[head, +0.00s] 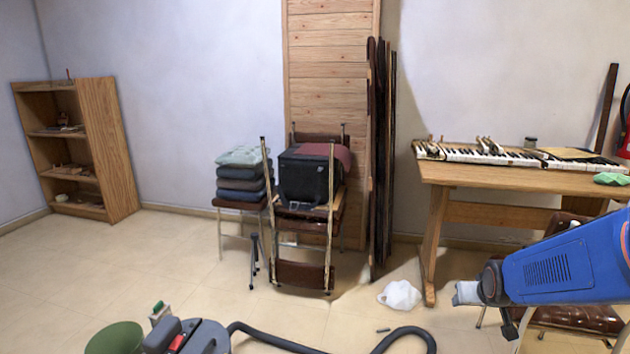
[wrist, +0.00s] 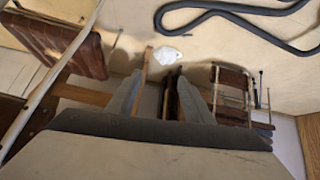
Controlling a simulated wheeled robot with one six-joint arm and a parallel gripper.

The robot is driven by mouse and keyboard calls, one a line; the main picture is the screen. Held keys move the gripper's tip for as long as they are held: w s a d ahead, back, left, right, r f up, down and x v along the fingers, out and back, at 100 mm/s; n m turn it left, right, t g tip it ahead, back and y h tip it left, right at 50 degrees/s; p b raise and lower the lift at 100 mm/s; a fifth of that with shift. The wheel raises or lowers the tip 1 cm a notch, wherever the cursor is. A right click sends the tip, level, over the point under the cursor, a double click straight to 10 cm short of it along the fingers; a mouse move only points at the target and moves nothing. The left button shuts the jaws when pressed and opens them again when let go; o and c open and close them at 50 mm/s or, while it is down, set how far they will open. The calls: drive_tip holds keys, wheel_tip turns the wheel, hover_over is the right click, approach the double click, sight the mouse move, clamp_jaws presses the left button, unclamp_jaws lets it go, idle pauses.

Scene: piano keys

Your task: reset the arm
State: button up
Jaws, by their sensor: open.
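My arm (head: 565,268), with a blue casing, reaches in from the right edge of the head view, in front of the wooden table. My gripper (wrist: 158,76) shows in the wrist view. Its two grey fingers are spread apart, with nothing held between them. The wrist view looks at the room upside down, with the floor toward the top. A white crumpled bag (wrist: 169,55) shows beyond the fingertips, on the floor and apart from them.
The wooden table (head: 520,179) at right bears piano keys (head: 490,154) and a green cloth (head: 611,179). The white bag (head: 400,295) lies by its leg. Chairs (head: 305,272) with a black case (head: 308,175) stand mid-room. A shelf (head: 110,150) is far left. A dark hose (head: 290,343) crosses the floor.

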drive_tip(key=s+a+r+g, duration=0.1)
drive_tip(key=s+a+r, duration=0.2)
drive_tip(key=s, duration=0.5)
drive_tip(key=s+a+r+n+g+y, duration=0.1)
drive_tip(key=s+a+r, duration=0.2)
drive_tip(key=s, duration=0.4)
drive_tip(key=s+a+r+g+y, duration=0.1)
drive_tip(key=s+a+r, duration=0.1)
drive_tip(key=s+a, duration=0.3)
drive_tip(key=s, duration=0.3)
drive_tip(key=shift+s+a+r+n, duration=0.3)
drive_tip(key=shift+s+r, duration=0.05)
drive_tip(key=shift+r, duration=0.05)
drive_tip(key=shift+s, duration=0.35)
drive_tip(key=shift+c, duration=0.8)
